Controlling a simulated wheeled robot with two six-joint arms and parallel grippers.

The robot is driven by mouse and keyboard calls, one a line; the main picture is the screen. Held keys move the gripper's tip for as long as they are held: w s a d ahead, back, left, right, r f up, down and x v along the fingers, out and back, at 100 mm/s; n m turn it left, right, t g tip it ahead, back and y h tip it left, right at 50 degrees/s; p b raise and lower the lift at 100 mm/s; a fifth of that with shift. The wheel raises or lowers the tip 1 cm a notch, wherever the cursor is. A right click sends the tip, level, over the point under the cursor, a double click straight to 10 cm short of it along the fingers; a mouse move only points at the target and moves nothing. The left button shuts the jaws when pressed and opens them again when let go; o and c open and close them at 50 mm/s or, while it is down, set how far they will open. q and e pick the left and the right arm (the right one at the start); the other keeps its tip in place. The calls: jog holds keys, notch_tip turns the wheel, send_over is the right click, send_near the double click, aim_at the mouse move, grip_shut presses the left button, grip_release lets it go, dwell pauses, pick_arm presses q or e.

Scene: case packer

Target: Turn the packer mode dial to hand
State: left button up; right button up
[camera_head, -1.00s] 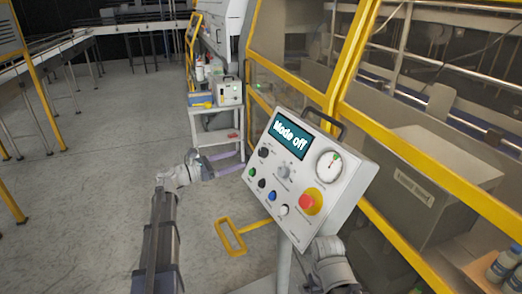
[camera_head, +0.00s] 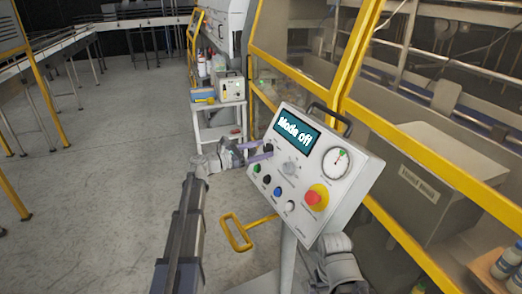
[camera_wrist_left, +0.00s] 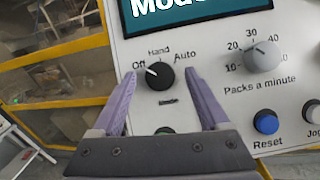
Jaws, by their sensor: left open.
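The control panel (camera_head: 335,185) is a white tilted box whose screen (camera_head: 297,133) reads "Mode off". The mode dial (camera_wrist_left: 160,75) is a black round knob labelled Off, Hand and Auto. Its white pointer mark is toward Off. In the head view the dial (camera_head: 268,147) is small, at the panel's left edge beside my left gripper (camera_head: 262,152). In the left wrist view the purple fingers of my left gripper (camera_wrist_left: 160,98) are open, one on each side of the dial, with gaps visible. Whether the fingertips reach the panel face is unclear. My right gripper is not seen.
A grey packs-a-minute knob (camera_wrist_left: 262,56) is right of the dial. Below are a blue Reset button (camera_wrist_left: 266,122) and a red emergency stop (camera_head: 316,196) on yellow. A small cart (camera_head: 219,121) stands behind. Yellow-framed guarding (camera_head: 350,70) runs along the right.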

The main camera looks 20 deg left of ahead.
pick_arm(q)
jog(key=shift+d, duration=0.1)
grip_shut()
dwell(0.7)
